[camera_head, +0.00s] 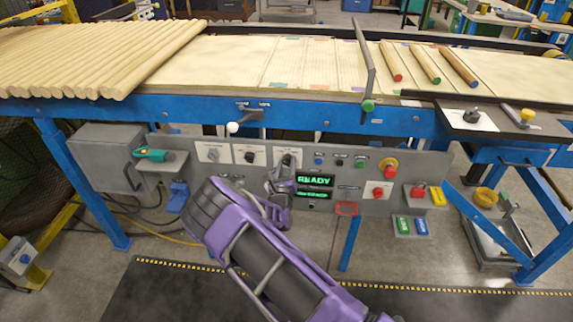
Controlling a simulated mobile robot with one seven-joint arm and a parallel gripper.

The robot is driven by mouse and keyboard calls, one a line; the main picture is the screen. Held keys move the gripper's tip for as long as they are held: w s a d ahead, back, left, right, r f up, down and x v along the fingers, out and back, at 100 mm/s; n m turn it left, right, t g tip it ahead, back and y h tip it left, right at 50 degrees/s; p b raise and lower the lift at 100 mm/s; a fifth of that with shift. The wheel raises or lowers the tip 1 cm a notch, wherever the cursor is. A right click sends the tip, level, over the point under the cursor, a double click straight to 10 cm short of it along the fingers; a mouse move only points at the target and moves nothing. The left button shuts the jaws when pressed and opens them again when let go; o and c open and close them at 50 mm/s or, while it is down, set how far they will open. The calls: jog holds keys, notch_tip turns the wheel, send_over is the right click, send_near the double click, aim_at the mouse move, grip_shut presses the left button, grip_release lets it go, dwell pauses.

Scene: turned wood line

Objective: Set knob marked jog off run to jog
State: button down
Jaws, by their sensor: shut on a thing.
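A grey control panel under the blue-framed table carries three white plates with dark knobs. The left knob (213,154) and middle knob (249,156) are clear of my arm. The right knob (287,160) is partly hidden by my purple gripper (283,173), which reaches up to it from below and is shut on it. The lettering on the plates is too small to read, so I cannot tell the knob's setting.
A green display (314,181) reading READY is just right of my gripper. A white-balled lever (233,127) projects above the panel. Wooden rods (110,60) lie on the table.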

jog(key=shift+n, duration=0.9)
jog(key=shift+c, duration=2.1)
grip_release()
jog(key=s+p, duration=0.1)
jog(key=s, duration=1.6)
jog(key=shift+s+a+p, duration=0.25)
jog(key=shift+a+p, duration=0.05)
jog(key=shift+p, duration=0.05)
